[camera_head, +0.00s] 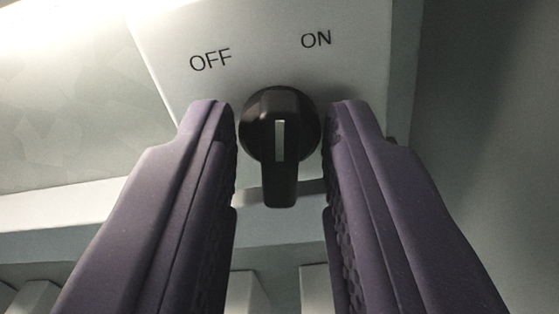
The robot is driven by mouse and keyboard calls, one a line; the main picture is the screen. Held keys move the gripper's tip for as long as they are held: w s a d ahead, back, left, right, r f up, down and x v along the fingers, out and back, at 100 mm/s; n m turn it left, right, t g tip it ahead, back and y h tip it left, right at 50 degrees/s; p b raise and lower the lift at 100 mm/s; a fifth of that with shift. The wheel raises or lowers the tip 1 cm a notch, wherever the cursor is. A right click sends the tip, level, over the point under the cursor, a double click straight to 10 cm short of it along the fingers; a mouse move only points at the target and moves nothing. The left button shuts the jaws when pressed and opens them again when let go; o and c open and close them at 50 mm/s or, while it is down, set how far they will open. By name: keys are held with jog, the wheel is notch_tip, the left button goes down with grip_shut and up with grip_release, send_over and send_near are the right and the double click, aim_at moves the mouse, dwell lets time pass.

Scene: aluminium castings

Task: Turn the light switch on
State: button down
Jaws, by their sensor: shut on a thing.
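The light switch (268,110) is a black rotary knob with a pale line on its grip. It sits on a white panel (265,25) marked OFF at upper left and ON at upper right. The line stands nearly upright in the picture, between the two words, and the grip's long end hangs downward. My gripper (281,118) has its two purple, ribbed fingers on either side of the knob, shut on it. The right finger lies close along the knob's right side, the left finger along its left. The inner finger faces are partly hidden.
A pale mottled surface (70,100) lies left of the panel, with a bright glare at the top left. A grey wall (490,110) stands to the right. A ledge (70,215) runs below the panel, with pale blocky shapes (247,293) under it.

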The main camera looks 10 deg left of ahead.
jog(key=shift+r+m, duration=0.15)
jog(key=shift+m, duration=0.95)
jog(key=c, duration=1.2)
grip_release()
jog(key=shift+d, duration=0.1)
jog(key=s+b, duration=0.1)
jog(key=s, duration=0.6)
jog(key=shift+s+d+b, duration=0.1)
jog(key=shift+s+b, duration=0.25)
jog(key=shift+b, duration=0.05)
jog(key=shift+f, duration=0.2)
